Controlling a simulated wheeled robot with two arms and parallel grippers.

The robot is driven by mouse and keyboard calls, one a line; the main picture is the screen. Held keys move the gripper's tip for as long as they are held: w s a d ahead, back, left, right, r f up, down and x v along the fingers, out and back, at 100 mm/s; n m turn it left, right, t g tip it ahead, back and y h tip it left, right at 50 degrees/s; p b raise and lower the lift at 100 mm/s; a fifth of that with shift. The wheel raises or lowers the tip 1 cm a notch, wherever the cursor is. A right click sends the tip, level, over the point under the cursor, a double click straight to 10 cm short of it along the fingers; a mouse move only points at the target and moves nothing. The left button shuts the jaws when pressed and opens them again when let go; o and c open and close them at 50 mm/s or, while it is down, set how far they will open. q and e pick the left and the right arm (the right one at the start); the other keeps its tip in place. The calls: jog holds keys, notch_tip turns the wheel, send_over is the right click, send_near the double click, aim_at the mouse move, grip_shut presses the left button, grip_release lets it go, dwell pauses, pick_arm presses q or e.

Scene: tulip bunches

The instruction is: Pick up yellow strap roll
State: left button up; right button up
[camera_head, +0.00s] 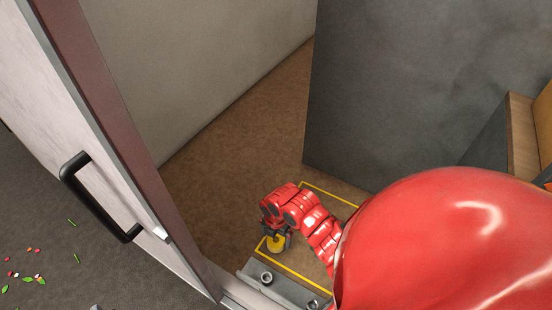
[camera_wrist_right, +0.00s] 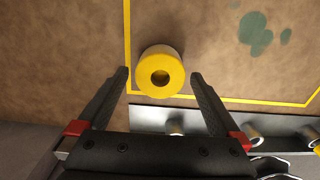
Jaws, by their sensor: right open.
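The yellow strap roll (camera_head: 276,243) stands on the brown floor near a corner of a yellow floor outline. In the right wrist view the roll (camera_wrist_right: 160,72) shows its round yellow end with a dark centre hole, just beyond and between the fingertips. My right gripper (camera_head: 275,232) is over the roll, pointing down, and partly hides it in the head view. In the right wrist view its two black fingers (camera_wrist_right: 161,77) are spread wide, with a gap on each side of the roll. My left gripper is not in view.
A grey metal strip (camera_head: 262,277) with round fittings runs close beside the roll. A door with a black handle (camera_head: 88,198) stands at left. A dark grey block (camera_head: 420,80) stands behind. Bare brown floor (camera_head: 235,150) lies behind the roll.

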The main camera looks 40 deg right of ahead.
jog(key=shift+f, duration=1.1)
jog(key=c, duration=1.4)
jog(key=shift+r, duration=0.1)
